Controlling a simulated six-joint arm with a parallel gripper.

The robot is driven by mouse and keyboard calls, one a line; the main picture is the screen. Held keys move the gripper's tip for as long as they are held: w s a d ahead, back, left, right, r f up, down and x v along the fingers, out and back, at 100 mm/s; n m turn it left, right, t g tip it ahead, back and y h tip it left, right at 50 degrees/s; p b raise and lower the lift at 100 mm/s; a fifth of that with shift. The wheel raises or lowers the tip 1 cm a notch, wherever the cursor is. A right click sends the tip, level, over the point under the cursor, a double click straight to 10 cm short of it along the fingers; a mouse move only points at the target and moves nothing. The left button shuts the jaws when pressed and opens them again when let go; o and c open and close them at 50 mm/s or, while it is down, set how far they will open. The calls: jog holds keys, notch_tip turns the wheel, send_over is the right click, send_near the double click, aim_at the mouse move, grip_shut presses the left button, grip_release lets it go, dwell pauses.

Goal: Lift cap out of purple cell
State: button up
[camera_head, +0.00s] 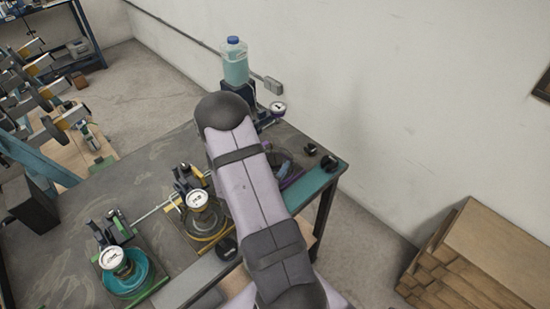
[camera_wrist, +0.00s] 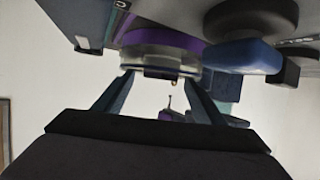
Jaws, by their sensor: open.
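In the wrist view, the purple cell (camera_wrist: 165,37) shows as a purple ring at the top of the picture. A round, pale piece with a clear and metallic rim, which looks like the cap (camera_wrist: 155,62), sits against that ring. My gripper (camera_wrist: 160,80) is open, with its two dark fingers apart, one near each side of the cap. I cannot tell whether they touch it.
A yellow-ringed cell (camera_head: 207,236) and a teal-ringed cell (camera_head: 127,281), each with a white dial, stand left of my arm. A bottle with a blue top (camera_head: 235,62) stands at the back. Black knobs (camera_head: 329,162) lie at the right.

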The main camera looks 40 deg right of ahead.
aim_at(272, 165)
jog(key=shift+w+d+f, duration=0.1)
jog(key=shift+d, duration=0.15)
jog(key=c, duration=1.4)
jog(key=shift+o, duration=0.2)
jog(key=shift+r, duration=0.25)
notch_tip(272, 165, up, 10)
jog(key=b, duration=0.1)
jog(key=shift+f+b, duration=0.2)
jog(key=shift+b, duration=0.15)
